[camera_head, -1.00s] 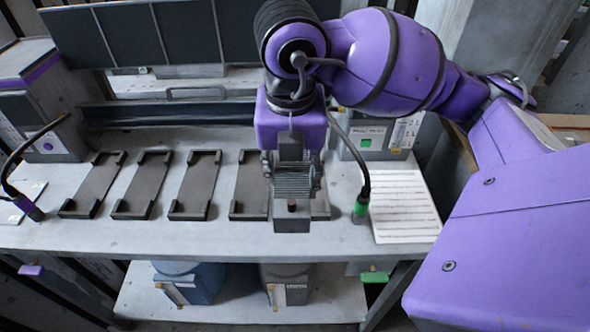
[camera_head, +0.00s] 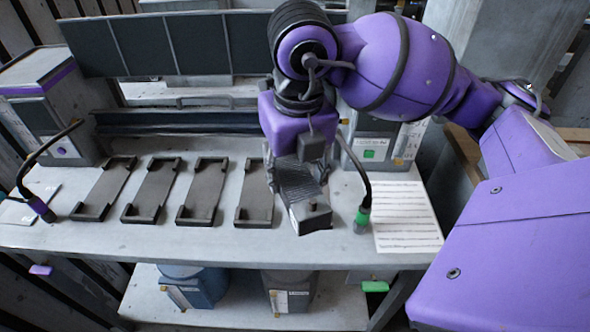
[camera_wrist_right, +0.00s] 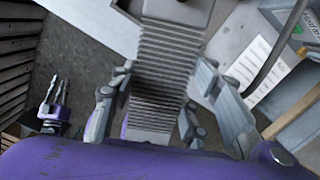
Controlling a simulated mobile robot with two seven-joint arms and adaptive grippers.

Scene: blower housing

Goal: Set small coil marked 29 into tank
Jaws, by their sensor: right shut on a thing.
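My right gripper (camera_head: 296,176) is shut on a dark grey finned block (camera_head: 312,215), with a flat end cap and a small knob, seemingly the small coil. It is tilted above the bench's front part, right of the dark holders. In the right wrist view the ribbed coil (camera_wrist_right: 167,52) lies between the fingers of my right gripper (camera_wrist_right: 150,100). I cannot read a 29 on it. What seems to be my left gripper (camera_wrist_right: 55,105) shows small at the left there, its fingers apart and empty. I cannot tell which container is the tank.
Several flat dark holders (camera_head: 152,190) lie empty on the grey bench (camera_head: 200,240). A black cable with a green plug (camera_head: 362,218) stands close right of the coil, beside a printed sheet (camera_head: 408,225). Blue (camera_head: 200,288) and grey (camera_head: 290,290) containers stand on the lower shelf.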

